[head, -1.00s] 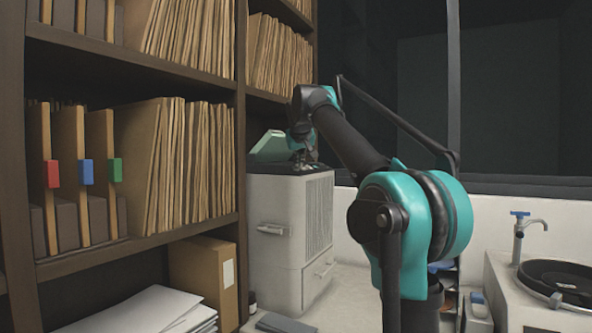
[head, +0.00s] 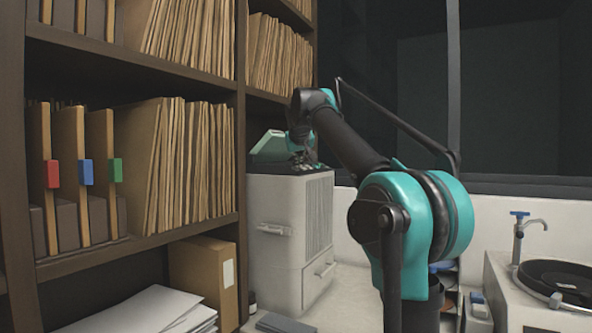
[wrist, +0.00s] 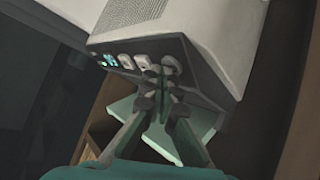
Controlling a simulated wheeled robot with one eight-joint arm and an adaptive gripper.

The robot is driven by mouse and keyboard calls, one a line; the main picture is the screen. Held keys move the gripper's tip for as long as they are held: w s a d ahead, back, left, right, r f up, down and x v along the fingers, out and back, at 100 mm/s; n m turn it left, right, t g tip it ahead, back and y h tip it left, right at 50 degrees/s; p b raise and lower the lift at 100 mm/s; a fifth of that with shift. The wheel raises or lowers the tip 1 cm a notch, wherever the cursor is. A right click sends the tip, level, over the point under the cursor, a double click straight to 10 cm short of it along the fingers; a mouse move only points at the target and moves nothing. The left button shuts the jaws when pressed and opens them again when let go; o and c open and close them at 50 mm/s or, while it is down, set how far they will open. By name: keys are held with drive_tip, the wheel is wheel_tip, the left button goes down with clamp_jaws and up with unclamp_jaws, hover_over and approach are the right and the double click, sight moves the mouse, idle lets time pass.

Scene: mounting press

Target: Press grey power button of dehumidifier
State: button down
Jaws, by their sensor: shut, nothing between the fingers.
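The dehumidifier (head: 275,235) is a pale grey box standing against the shelf in the head view, with dark controls along its top. In the wrist view its body (wrist: 140,17) is tilted, and its dark control panel shows a lit green display (wrist: 108,60) and several light buttons (wrist: 126,61). I cannot tell which one is the power button. My gripper (head: 308,163) is at the top of the dehumidifier. In the wrist view my gripper (wrist: 160,95) is shut and empty, its tips over the panel near the right-hand buttons and partly hiding them. Contact is unclear.
A wooden shelf (head: 243,150) with folders stands close on the left. Papers (head: 140,312) lie at the lower left. A basin with a tap (head: 518,240) is at the right. Dark window panes (head: 510,110) are behind my arm.

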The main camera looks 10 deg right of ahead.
idle(0.5)
drive_tip(key=shift+s+d+r, duration=0.2)
drive_tip(key=shift+d+r, duration=0.05)
drive_tip(key=shift+r, duration=0.4)
drive_tip(key=r, duration=0.1)
drive_tip(key=d+r, duration=0.1)
drive_tip(key=r, duration=0.1)
drive_tip(key=s+r, duration=0.1)
drive_tip(key=shift+s+d+r, duration=0.1)
drive_tip(key=shift+d+r, duration=0.15)
drive_tip(key=shift+d, duration=0.1)
idle(0.5)
